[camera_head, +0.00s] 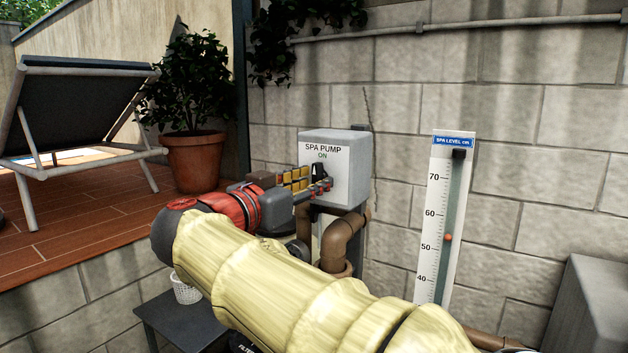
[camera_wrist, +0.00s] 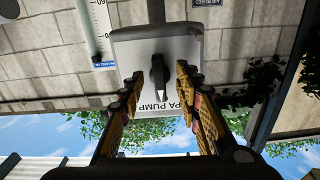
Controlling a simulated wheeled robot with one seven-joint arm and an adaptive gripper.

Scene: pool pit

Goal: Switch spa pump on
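The spa pump switch box (camera_head: 352,152) is a grey box on the block wall, with a white face lettered SPA PUMP and ON. Its black knob (camera_head: 318,170) sits below ON, partly hidden by my gripper (camera_head: 315,179), which reaches in from the left. In the wrist view the box (camera_wrist: 125,48) appears upside down. The knob (camera_wrist: 158,74) stands between the two fingers of my gripper (camera_wrist: 160,82), its narrow end toward the SPA PUMP lettering. My gripper is open, with a visible gap on each side of the knob.
A spa level gauge (camera_head: 438,215) is on the wall right of the box. Brown pipes (camera_head: 340,240) run below it. A potted plant (camera_head: 194,160) and a lounger (camera_head: 80,105) stand on the deck at left. A grey block (camera_head: 590,310) is at lower right.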

